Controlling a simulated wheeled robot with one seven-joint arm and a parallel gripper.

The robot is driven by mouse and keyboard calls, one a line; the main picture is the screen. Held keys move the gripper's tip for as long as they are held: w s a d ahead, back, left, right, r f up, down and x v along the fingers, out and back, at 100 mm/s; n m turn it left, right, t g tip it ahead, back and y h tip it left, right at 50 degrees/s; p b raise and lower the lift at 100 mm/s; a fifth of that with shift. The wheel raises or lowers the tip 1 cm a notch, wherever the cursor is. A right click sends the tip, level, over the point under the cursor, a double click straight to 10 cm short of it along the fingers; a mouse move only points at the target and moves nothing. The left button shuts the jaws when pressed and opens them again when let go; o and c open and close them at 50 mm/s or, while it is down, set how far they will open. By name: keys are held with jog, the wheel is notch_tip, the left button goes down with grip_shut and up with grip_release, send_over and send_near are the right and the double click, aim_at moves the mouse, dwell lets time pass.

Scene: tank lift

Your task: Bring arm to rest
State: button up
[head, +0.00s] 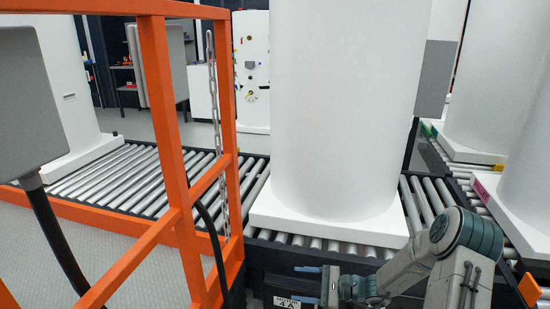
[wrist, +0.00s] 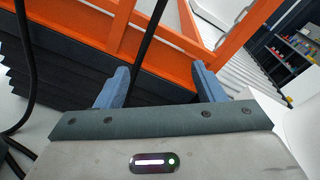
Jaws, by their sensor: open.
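My arm reaches in from the lower right of the head view, bent at a grey joint. My gripper (head: 314,285) is at the bottom centre, in front of the roller conveyor's dark side frame, and points left toward the orange railing. In the wrist view, my gripper (wrist: 160,84) has its two blue fingers spread wide, with nothing held between them. The orange railing (wrist: 170,72) and a dark upright cable or hose (wrist: 146,35) show beyond the fingers. Whether either finger touches anything cannot be told.
A large white tank (head: 345,110) stands on the roller conveyor (head: 125,178). The orange railing (head: 165,120) rises left of my gripper, with a black cable (head: 212,245) and a chain (head: 215,100) near it. More white tanks (head: 490,80) stand on rollers at the right.

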jog(key=s+a+r+n+g+h+p, duration=0.1)
jog(key=s+r+n+g+h+p, duration=0.25)
jog(key=s+r, duration=0.4)
jog(key=s+r+n+g+h+p, duration=0.2)
jog(key=s+r+n+h+p, duration=0.25)
jog(key=r, duration=0.65)
jog(key=s+d+r+n+t+h+p, duration=0.1)
jog(key=s+d+r+n+h+p, duration=0.1)
jog(key=r, duration=0.5)
jog(key=s+d+r+n+t+h+p, duration=0.2)
jog(key=s+d+r+h+p, duration=0.1)
jog(key=s+r, duration=0.3)
jog(key=s+d+r+n+t+h+p, duration=0.1)
jog(key=s+d+r+n+h+p, duration=0.1)
jog(key=s+r+p, duration=0.3)
notch_tip(320, 180, up, 3)
jog(key=shift+d+f+h, duration=0.1)
jog(key=shift+d+h, duration=0.4)
jog(key=shift+h, duration=0.1)
jog(key=shift+s, duration=0.1)
